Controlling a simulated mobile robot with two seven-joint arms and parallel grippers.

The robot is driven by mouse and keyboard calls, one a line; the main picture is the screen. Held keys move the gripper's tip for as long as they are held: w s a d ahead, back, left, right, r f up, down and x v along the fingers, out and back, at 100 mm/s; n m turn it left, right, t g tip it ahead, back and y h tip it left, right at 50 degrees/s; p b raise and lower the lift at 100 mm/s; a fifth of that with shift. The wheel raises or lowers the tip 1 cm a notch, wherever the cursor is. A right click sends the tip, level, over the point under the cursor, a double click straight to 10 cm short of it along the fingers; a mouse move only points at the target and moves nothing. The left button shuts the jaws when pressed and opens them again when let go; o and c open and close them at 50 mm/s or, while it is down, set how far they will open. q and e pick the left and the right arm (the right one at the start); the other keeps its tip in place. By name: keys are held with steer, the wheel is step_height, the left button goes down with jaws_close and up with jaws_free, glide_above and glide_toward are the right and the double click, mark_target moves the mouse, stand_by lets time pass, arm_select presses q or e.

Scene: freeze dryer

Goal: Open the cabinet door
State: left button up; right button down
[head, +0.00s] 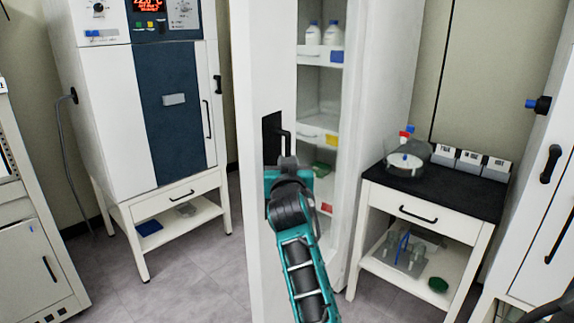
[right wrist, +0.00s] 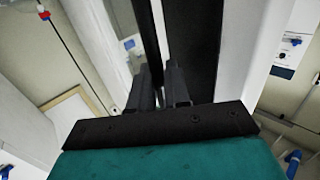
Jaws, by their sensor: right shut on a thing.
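The tall white cabinet (head: 378,100) stands in the middle of the head view. Its white door (head: 262,60) is swung partly open, and the shelves show to the right of it. The door has a dark recessed plate with a black handle (head: 285,134). My right gripper (head: 283,162), on a teal arm, is at the handle and shut on it; the arm hides its lower part. In the right wrist view the two dark fingers (right wrist: 162,88) are close together against the dark strip of the door. My left gripper is not in view.
White bottles (head: 322,35) and trays stand on the cabinet shelves. A freeze dryer (head: 110,100) on a stand is at the left. A black-topped side table (head: 460,192) with a glass vessel (head: 405,160) is at the right. Grey floor (head: 190,270) is clear left of the door.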

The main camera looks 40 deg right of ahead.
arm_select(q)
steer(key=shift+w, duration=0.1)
arm_select(e)
steer(key=shift+s+d+r+h, duration=0.1)
steer(key=shift+d+r+h, duration=0.2)
steer(key=shift+d+r, duration=0.15)
steer(key=c, duration=1.4)
jaws_free()
steer(key=shift+o, duration=0.9)
steer(key=shift+d+f, duration=0.15)
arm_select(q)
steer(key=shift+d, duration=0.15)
arm_select(e)
steer(key=shift+f, duration=0.1)
steer(key=shift+f, duration=0.1)
steer(key=shift+a+f, duration=0.1)
steer(key=shift+a, duration=0.15)
